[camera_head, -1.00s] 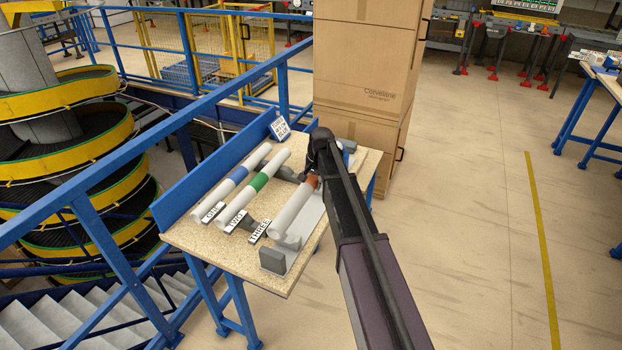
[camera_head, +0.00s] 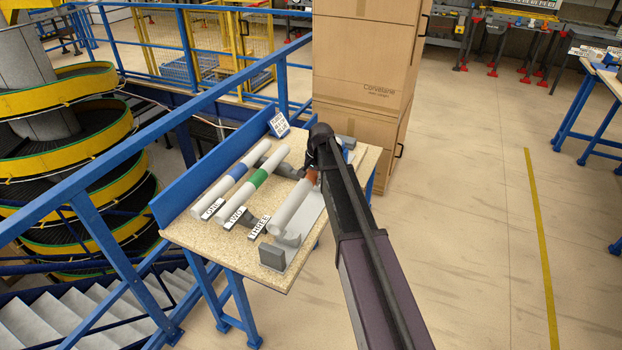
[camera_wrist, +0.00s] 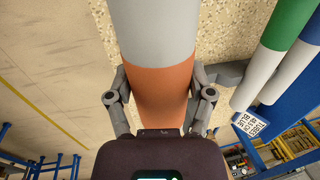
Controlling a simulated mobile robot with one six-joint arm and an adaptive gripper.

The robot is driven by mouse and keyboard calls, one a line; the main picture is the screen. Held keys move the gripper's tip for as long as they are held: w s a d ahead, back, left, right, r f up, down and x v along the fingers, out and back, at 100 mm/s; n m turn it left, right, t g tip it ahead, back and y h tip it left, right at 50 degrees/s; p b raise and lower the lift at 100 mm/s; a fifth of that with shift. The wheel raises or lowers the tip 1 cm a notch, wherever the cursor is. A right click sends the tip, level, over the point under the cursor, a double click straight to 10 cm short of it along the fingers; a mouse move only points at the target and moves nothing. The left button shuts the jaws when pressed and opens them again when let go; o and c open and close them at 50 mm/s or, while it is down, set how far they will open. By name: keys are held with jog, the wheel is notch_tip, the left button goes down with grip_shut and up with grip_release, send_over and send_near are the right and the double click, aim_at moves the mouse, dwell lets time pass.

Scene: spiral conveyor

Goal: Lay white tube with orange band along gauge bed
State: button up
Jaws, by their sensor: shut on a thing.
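The white tube with the orange band (camera_head: 293,208) lies lengthwise over the right side of the small table, its near end by a grey upright block (camera_head: 272,256). The pale grey gauge bed (camera_head: 309,217) shows below and right of the tube; I cannot tell whether they touch. My gripper (camera_head: 314,172) is shut on the tube at its orange band, near the far end. In the wrist view, the fingers of my gripper (camera_wrist: 160,92) sit either side of the orange band (camera_wrist: 157,88). My arm hides part of the bed and the tube's far end.
A blue-banded tube (camera_head: 237,172) and a green-banded tube (camera_head: 258,179) lie to the left, by labels ONE, TWO and THREE. A blue board (camera_head: 215,170) edges the table (camera_head: 210,243). Tall cartons (camera_head: 362,60) stand behind; a blue railing runs left. Floor is open right.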

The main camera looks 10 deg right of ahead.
notch_tip(320, 180, down, 8)
jog(key=b, duration=0.7)
jog(key=shift+r+b, duration=0.15)
jog(key=shift+b, duration=0.15)
jog(key=shift+f+b, duration=0.7)
jog(key=shift+b, duration=0.05)
dwell(1.0)
jog(key=o, duration=1.2)
jog(key=shift+r, duration=0.15)
notch_tip(320, 180, up, 9)
jog(key=p, duration=0.9)
